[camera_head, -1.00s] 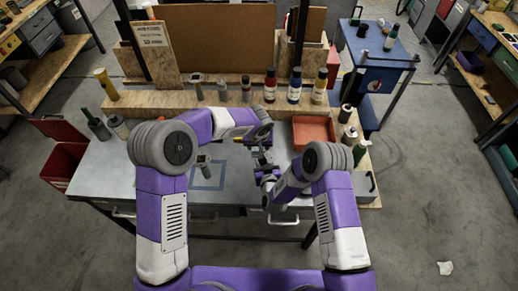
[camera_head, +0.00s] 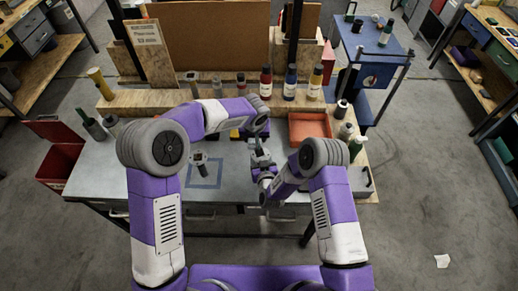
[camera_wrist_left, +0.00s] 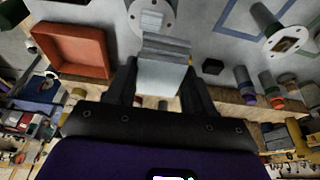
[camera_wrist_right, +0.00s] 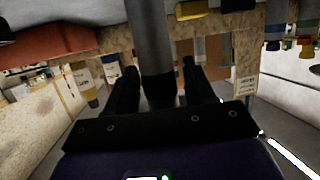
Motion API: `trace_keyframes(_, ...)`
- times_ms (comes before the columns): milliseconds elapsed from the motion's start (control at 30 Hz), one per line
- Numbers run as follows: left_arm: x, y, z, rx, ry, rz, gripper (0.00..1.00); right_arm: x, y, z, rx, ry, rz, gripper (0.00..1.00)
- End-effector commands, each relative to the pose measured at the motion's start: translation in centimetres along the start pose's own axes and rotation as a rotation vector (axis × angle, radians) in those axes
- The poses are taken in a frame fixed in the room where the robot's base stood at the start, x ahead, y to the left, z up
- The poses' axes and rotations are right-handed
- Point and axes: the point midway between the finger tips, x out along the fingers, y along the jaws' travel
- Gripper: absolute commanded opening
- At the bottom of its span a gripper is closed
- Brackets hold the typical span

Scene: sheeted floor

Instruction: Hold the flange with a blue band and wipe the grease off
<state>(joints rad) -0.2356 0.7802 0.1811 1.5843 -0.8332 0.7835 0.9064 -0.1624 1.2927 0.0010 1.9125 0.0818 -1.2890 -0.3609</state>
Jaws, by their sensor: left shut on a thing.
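My left gripper (camera_wrist_left: 160,88) is shut on a folded pale grey cloth (camera_wrist_left: 164,72). In the left wrist view, a grey flange (camera_wrist_left: 152,10) with a round, holed plate is just beyond the cloth; I cannot tell whether they touch. Another flange (camera_head: 199,160) stands on the table, with a brownish centre in the left wrist view (camera_wrist_left: 284,40).
A blue square outline (camera_head: 206,186) marks the tabletop. An open red tray (camera_head: 309,129) is at the right, with bottles beside it. Red, blue and yellow bottles (camera_head: 290,83) and several grey banded parts (camera_head: 217,86) stand on the back wooden shelf.

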Motion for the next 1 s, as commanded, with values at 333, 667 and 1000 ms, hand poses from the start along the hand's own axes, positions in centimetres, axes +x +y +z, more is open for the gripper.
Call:
trace_keyframes(333, 0.0, 0.0, 0.0, 0.0, 0.0, 0.0, 0.24, -0.1, 0.0, 0.1, 0.0, -0.004, 0.0, 0.67)
trace_keyframes(667, 0.0, 0.0, 0.0, 0.0, 0.0, 0.0, 0.24, -3.5, 0.0, 0.1, -0.001, -0.006, -0.002, 0.67)
trace_keyframes(1000, 0.0, 0.0, 0.0, 0.0, 0.0, 0.0, 0.24, -9.8, 0.0, 0.1, -0.001, -0.004, -0.001, 0.67)
